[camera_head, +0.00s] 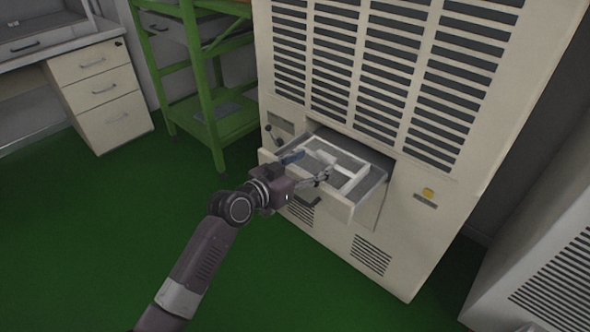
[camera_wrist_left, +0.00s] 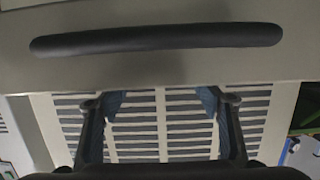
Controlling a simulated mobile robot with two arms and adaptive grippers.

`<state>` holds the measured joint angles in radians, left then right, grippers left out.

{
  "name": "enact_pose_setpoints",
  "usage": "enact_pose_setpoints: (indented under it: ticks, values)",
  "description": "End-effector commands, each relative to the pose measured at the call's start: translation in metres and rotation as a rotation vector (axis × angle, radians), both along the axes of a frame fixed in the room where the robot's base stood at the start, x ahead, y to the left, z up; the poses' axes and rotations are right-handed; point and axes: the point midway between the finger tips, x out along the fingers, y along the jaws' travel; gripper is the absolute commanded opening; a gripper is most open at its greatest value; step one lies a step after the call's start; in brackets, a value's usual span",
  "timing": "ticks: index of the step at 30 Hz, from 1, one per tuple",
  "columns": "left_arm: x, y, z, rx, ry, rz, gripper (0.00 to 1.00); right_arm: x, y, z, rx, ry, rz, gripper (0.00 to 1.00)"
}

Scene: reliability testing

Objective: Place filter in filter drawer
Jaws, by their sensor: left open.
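A drawer (camera_head: 344,209) stands pulled out of the large cream cabinet in the head view. A flat white-framed piece (camera_head: 354,181) with a grey middle lies inside it and looks like the filter. My gripper covers part of it, so I cannot tell how fully it is seated. My left gripper (camera_head: 309,168) is over the drawer's left front part, fingers spread and pointing towards the cabinet. In the left wrist view, the open left gripper (camera_wrist_left: 160,104) has nothing between its blue-padded fingers. The drawer's black handle (camera_wrist_left: 155,40) crosses the top of that view. My right gripper is not in view.
The cream cabinet (camera_head: 400,188) has slatted vents above and below the drawer. A green shelf rack (camera_head: 212,130) stands to its left, and a desk with drawers (camera_head: 100,85) farther left. Another vented unit (camera_head: 545,270) is at lower right. The green floor in front is clear.

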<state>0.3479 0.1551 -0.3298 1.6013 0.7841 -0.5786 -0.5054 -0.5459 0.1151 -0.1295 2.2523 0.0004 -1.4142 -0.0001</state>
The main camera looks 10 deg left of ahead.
Motion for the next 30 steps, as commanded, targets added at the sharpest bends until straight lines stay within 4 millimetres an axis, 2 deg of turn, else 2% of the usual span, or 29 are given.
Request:
enact_pose_setpoints:
  ticks: [6, 12, 26, 30]
  values:
    - [-0.037, 0.027, 0.01, 0.002, 0.001, 0.001, 0.6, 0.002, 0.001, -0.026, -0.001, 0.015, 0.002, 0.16]
    - [-0.058, 0.042, 0.015, 0.001, 0.001, 0.0, 0.6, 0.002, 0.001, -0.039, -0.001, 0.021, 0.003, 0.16]
    - [-0.064, 0.046, 0.015, 0.0, 0.002, -0.001, 0.6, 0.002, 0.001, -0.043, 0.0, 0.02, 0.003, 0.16]
    - [-0.071, 0.047, -0.001, 0.014, 0.039, 0.004, 0.6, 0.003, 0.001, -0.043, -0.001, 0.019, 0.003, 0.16]
